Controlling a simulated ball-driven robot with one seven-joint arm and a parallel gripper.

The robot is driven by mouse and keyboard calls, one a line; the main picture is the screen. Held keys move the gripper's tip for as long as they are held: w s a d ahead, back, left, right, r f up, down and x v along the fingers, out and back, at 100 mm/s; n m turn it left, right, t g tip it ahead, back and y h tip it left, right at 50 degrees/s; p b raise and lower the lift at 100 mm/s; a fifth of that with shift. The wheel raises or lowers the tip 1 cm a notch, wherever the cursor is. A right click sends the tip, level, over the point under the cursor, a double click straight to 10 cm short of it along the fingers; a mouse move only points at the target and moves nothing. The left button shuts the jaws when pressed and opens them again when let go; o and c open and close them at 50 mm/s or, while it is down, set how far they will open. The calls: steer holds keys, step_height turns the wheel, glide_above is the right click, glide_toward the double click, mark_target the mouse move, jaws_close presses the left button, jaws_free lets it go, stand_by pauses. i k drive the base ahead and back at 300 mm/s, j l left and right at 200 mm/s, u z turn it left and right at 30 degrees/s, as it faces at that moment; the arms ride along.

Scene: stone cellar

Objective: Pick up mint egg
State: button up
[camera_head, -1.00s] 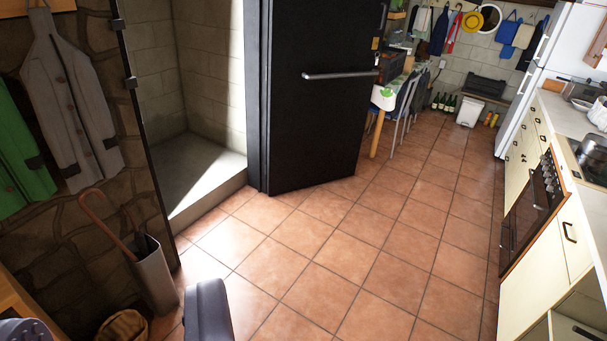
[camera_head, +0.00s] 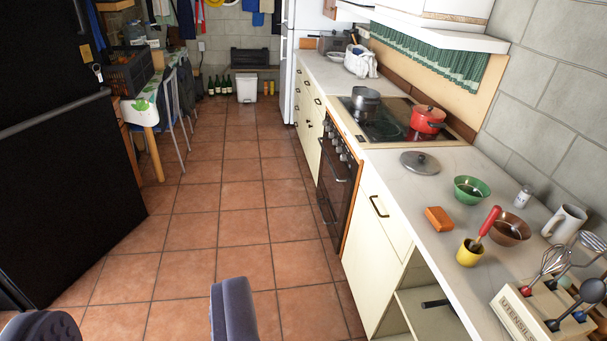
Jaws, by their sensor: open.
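I cannot make out a mint egg in this view. My gripper (camera_head: 136,302) shows at the bottom edge as two dark padded fingers set wide apart. It is open with nothing between the fingers, over the tiled floor (camera_head: 230,212). The worktop (camera_head: 395,180) runs along the right, clear of my gripper. The insides of the bowls show only in part.
A red pot (camera_head: 428,120) sits on the hob, and a utensil block (camera_head: 530,318) at the near right. The floor between is free.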

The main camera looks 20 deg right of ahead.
mark_target(567, 283)
steer(key=i+z, duration=0.2)
steer(key=i, duration=0.55)
steer(key=i+j+z, duration=0.15)
steer(key=i, duration=0.65)
steer(key=i+l+z, duration=0.1)
steer(key=i+z, duration=0.7)
steer(key=z, duration=0.2)
steer(key=i+l+z, duration=0.35)
steer(key=l+z, duration=0.2)
steer(key=l, duration=0.15)
